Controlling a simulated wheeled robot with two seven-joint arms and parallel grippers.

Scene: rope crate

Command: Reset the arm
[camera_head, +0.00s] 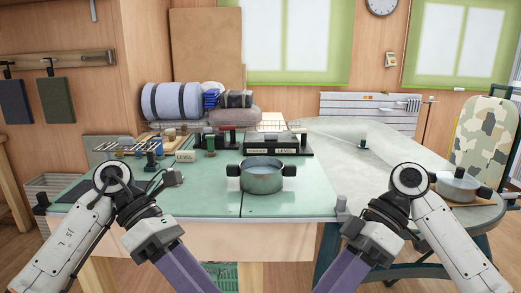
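My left arm (112,180) comes in from the left, bends at a raised joint over the table's left front, and runs down to a purple link (190,270) at the bottom edge. My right arm (408,180) mirrors it on the right, with its purple link (343,272) also leaving at the bottom edge. Neither gripper's fingers show; both lie below the picture. Whether they hold anything is hidden.
A grey pot (262,178) with dark handles stands on the green table (290,205) between my arms. Another pot (458,186) stands beside my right arm. Label blocks, small items and rolled mats (172,101) line the back. A camouflage chair (486,133) is at right.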

